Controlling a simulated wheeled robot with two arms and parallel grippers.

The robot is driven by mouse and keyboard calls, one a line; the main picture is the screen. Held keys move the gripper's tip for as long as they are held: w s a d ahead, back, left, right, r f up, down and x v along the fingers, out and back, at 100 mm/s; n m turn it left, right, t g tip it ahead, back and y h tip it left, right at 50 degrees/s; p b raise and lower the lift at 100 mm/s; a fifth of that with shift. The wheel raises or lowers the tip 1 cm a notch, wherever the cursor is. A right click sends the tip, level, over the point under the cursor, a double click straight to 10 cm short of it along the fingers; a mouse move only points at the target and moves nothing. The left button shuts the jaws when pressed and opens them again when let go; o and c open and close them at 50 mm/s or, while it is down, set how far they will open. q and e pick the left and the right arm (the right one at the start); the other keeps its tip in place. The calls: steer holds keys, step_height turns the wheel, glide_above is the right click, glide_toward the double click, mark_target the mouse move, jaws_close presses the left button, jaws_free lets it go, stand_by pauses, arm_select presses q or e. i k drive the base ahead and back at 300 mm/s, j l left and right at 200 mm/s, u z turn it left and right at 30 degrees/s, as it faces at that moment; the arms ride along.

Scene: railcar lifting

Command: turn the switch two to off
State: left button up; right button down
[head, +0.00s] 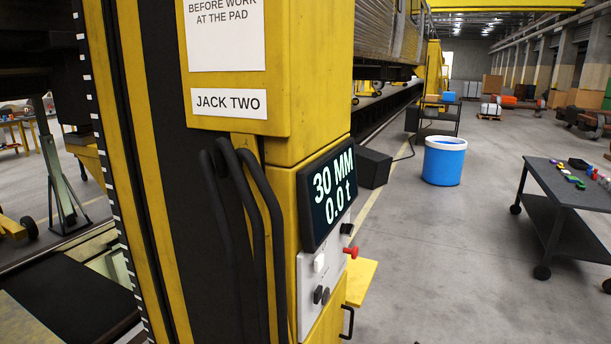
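The yellow jack column labelled JACK TWO (229,102) stands close in front of me. Its tilted display (332,195) reads 30 MM and 0.0 t. Below it is a light grey control panel (306,323), seen at a steep angle. The panel carries a black knob (347,228), a red button (352,251), a small white control (319,262) and two dark round controls (321,295). I cannot tell which of these is switch two, or its position; no control marking is readable. Neither of my grippers shows in the head view.
Black cables (262,220) loop down the column's front. A yellow ledge (360,282) juts out beside the panel. A blue bin (444,161) stands on the floor beyond. A dark wheeled table (567,190) with small coloured items is at right. The floor between is clear.

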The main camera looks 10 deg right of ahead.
mark_target(346, 229)
steer(key=l+u, duration=0.2)
steer(key=l, duration=0.65)
steer(key=l+u, duration=0.15)
steer(key=l, duration=0.7)
steer(key=k, duration=0.05)
